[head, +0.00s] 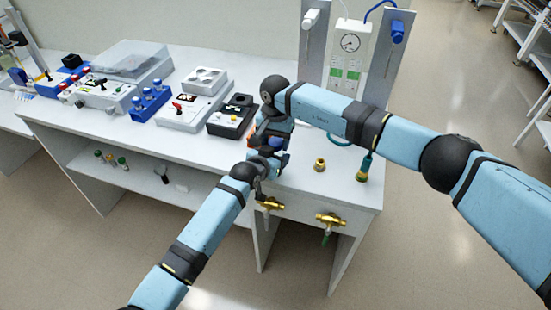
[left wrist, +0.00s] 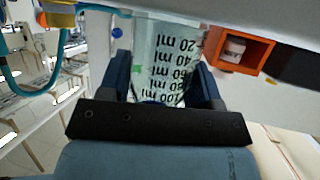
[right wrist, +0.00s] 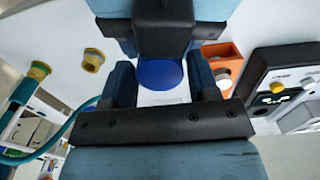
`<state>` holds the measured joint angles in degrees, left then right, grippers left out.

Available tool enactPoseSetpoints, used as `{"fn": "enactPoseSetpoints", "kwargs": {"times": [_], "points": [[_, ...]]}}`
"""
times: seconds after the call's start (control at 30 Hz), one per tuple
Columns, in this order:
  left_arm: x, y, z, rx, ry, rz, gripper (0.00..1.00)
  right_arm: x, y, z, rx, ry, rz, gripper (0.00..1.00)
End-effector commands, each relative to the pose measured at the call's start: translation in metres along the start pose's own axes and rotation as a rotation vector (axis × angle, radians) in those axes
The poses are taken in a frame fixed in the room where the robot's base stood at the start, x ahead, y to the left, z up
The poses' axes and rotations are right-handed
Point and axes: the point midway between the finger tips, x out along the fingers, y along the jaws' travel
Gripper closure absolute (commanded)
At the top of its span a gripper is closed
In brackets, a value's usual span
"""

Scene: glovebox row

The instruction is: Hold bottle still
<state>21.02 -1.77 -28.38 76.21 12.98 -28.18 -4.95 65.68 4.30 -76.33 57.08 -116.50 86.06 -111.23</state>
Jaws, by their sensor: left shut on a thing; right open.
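A clear bottle (left wrist: 165,50) with black millilitre marks stands between the fingers of my left gripper (left wrist: 162,82), which is shut on its sides. The bottle's blue cap (right wrist: 160,73) shows from above in the right wrist view. My right gripper (right wrist: 162,82) is over the cap, with its open fingers on either side and a gap visible around the cap. In the head view the two grippers meet near the front of the bench and hide most of the bottle. The bottle's base is hidden there.
An orange box (left wrist: 259,53) with a small white-capped vial (left wrist: 234,49) sits close beside the bottle. Brass fittings (head: 319,164) stand on the bench to the right, with brass valves (head: 330,218) on its front. A black device (head: 231,116) stands left of the grippers.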

Motion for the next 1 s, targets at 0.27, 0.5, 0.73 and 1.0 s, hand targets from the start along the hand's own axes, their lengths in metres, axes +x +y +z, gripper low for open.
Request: {"fn": "enactPoseSetpoints", "kwargs": {"times": [0.27, 0.5, 0.73, 1.0], "points": [[0.0, 0.0, -0.0001, 0.0, 0.0, 0.0, 1.0, -0.0002, 0.0, -0.0001, 0.0, 0.0, 0.0, 0.64], [0.0, 0.0, -0.0001, 0.0, 0.0, 0.0, 1.0, -0.0003, 0.0002, -0.0002, 0.054, 0.0, 0.001, 0.84], [0.0, 0.0, 0.0, 0.0, 0.0, 0.0, 1.0, -0.0003, 0.0003, -0.0004, 0.284, 0.001, 0.001, 0.84], [0.0, 0.0, 0.0, 0.0, 0.0, 0.0, 1.0, -0.0002, 0.0004, -0.0004, 0.3, 0.0, 0.001, 0.84]]}}
